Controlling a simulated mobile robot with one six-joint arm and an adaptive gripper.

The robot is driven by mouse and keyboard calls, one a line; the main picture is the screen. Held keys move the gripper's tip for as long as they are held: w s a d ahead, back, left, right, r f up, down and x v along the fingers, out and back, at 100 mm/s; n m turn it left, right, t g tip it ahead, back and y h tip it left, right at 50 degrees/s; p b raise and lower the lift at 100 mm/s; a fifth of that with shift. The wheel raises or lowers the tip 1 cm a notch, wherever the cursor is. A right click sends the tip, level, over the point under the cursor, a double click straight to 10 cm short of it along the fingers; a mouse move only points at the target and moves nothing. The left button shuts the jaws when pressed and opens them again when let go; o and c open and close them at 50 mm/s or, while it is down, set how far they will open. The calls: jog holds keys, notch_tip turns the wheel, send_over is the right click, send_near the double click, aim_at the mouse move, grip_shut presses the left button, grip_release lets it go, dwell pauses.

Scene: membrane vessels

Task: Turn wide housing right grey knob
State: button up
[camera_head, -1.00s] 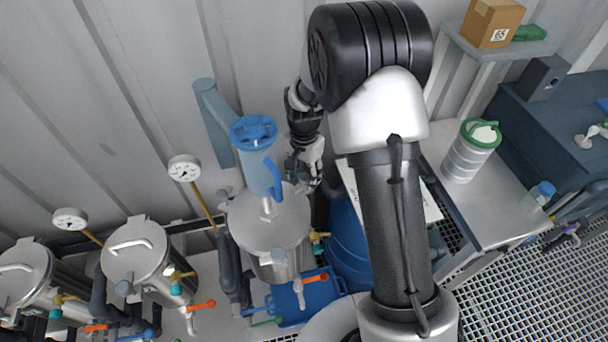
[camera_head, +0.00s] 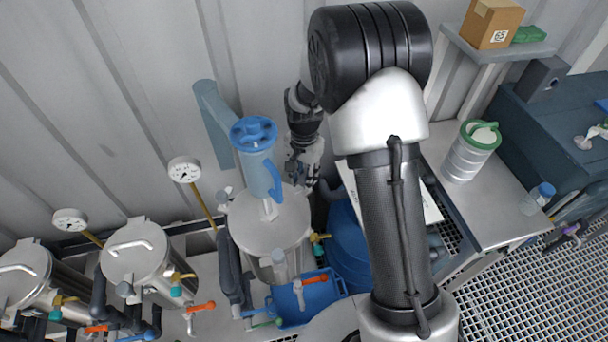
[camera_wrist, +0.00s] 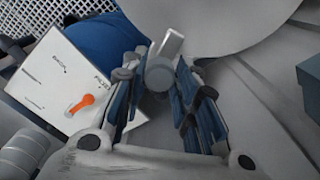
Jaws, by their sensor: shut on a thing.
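The wide housing is a broad metal vessel with a round lid (camera_head: 262,225); its lid also fills the top of the wrist view (camera_wrist: 215,18). My gripper (camera_head: 300,180) is at the back right edge of this lid. In the wrist view my gripper (camera_wrist: 163,80) is shut with its fingers on both sides of the right grey knob (camera_wrist: 160,72). The fingers hide part of the knob's sides. In the head view my gripper hides this knob. Two other grey knobs show on the housing, one at the left (camera_head: 222,196) and one at the front (camera_head: 279,262).
A blue-lidded filter jug (camera_head: 258,165) stands on the lid, close left of my gripper. A blue barrel (camera_head: 347,240) stands right of the housing. Narrower vessels (camera_head: 135,250) and a gauge (camera_head: 184,169) are at the left. The ribbed wall is close behind.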

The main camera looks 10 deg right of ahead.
jog(key=shift+n, duration=0.4)
jog(key=n, duration=0.3)
jog(key=shift+n+p, duration=0.3)
jog(key=n, duration=0.4)
jog(key=shift+n, duration=0.3)
jog(key=n, duration=0.4)
jog(key=shift+d+n+p, duration=0.1)
jog(key=shift+n+p, duration=0.2)
jog(key=shift+p, duration=0.05)
jog(key=shift+n, duration=2.2)
jog(key=o, duration=1.1)
jog(key=shift+c, duration=0.2)
